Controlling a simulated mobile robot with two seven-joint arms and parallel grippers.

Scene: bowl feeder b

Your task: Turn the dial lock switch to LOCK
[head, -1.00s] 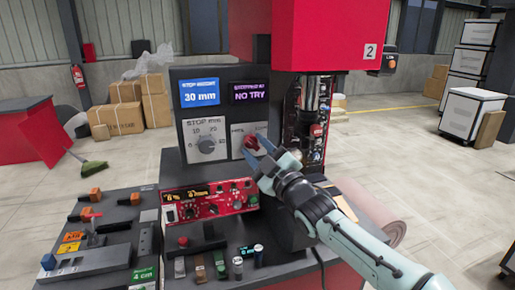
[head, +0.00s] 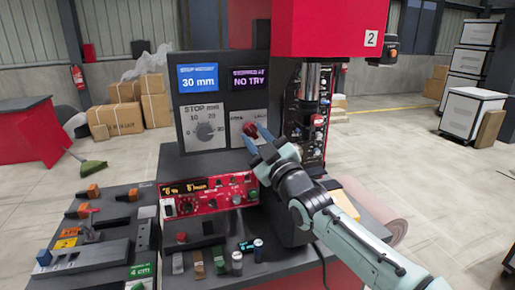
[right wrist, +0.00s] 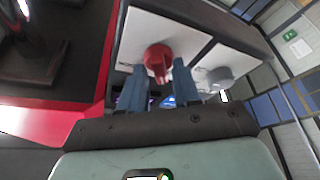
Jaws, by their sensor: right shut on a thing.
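The red dial switch (head: 250,129) is on a pale plate at the right of the dark control panel (head: 222,98). Small labels above it are too small to read for certain. My right gripper (head: 262,143) reaches it from the lower right and is shut on it. In the right wrist view the red knob (right wrist: 158,60) shows its grip pointing toward the gripper, between the two blue fingers (right wrist: 158,92). The fingers hide part of the dial in the head view. My left gripper is not in view.
A grey stop dial (head: 205,131) sits left of the red one, below a blue 30 mm screen (head: 199,79) and a NO TRY screen (head: 249,78). A red control box (head: 208,195) is below. A red press head (head: 328,35) overhangs at the right.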

